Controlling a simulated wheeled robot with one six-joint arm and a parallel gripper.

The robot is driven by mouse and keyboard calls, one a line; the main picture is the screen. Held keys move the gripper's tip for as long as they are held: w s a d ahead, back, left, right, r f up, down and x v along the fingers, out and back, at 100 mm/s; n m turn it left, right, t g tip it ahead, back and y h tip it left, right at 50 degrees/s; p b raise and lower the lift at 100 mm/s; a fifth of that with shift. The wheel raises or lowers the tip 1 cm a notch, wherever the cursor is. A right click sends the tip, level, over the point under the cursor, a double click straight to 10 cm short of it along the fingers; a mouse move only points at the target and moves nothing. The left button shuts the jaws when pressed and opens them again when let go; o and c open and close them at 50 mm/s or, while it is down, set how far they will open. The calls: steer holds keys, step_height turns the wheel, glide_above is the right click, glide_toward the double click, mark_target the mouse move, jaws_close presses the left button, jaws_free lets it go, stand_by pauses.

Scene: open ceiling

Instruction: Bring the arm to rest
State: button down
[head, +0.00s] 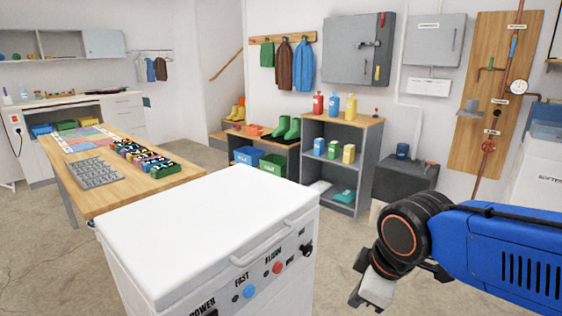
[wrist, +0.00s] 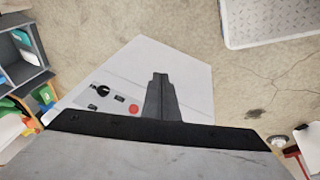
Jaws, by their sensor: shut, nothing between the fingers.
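My blue arm (head: 510,250) reaches in from the right edge in the head view. Its black wrist joint (head: 405,235) is bent downward, with a pale end piece (head: 375,288) hanging below it, to the right of the white chest. In the wrist view, my gripper (wrist: 160,78) has its dark fingers together, with nothing held. The fingers show in front of the white chest (wrist: 185,75). I cannot tell the distance between them.
The white chest (head: 205,225) stands close in front, with a handle, knobs and a red button (head: 277,268). A wooden table (head: 110,200) with trays is at left. A grey shelf (head: 340,160) with bottles stands behind. Some concrete floor (head: 345,245) is bare between.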

steer(key=s+d+m, duration=0.3)
steer(key=d+m, duration=0.3)
steer(key=s+d+f+m+t+h, duration=0.1)
steer(key=s+d+m, duration=0.2)
steer(key=d+m, duration=0.3)
steer(key=shift+d+f+h, duration=0.15)
steer(key=shift+d+h, duration=0.15)
steer(key=shift+d, duration=0.25)
steer(key=c, duration=2.4)
jaws_free()
steer(key=shift+c, duration=0.2)
